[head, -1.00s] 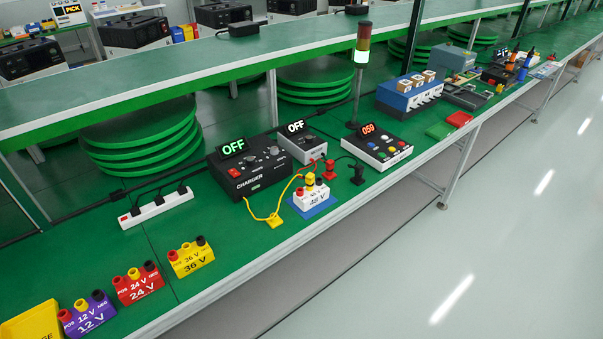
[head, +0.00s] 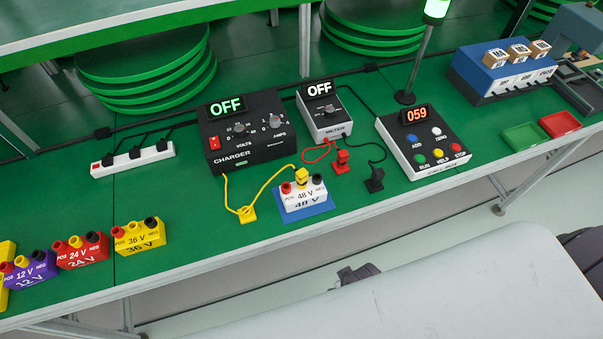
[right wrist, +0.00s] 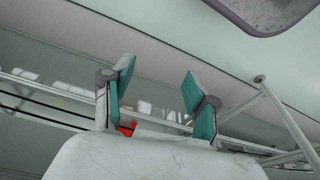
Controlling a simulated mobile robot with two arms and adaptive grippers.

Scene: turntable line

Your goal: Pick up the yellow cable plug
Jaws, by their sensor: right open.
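A yellow cable plug (head: 246,214) lies on the green table in front of the charger (head: 243,131). A yellow cable joins it to the charger's front, and another stretch runs to the 48 V block (head: 304,197). A second yellow plug (head: 302,177) appears to stand in the block's middle socket, between a red and a black one. The block sits on a blue pad. My right gripper (right wrist: 158,77) shows in the right wrist view with teal pads apart and nothing between them. It is away from the plugs. My left gripper is not in view.
A red plug (head: 342,160) and a black plug (head: 375,180) lie right of the 48 V block, beside a control box (head: 424,142). The 36 V block (head: 139,237) and other blocks stand left. The tabletop between the 36 V block and the table plug is clear.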

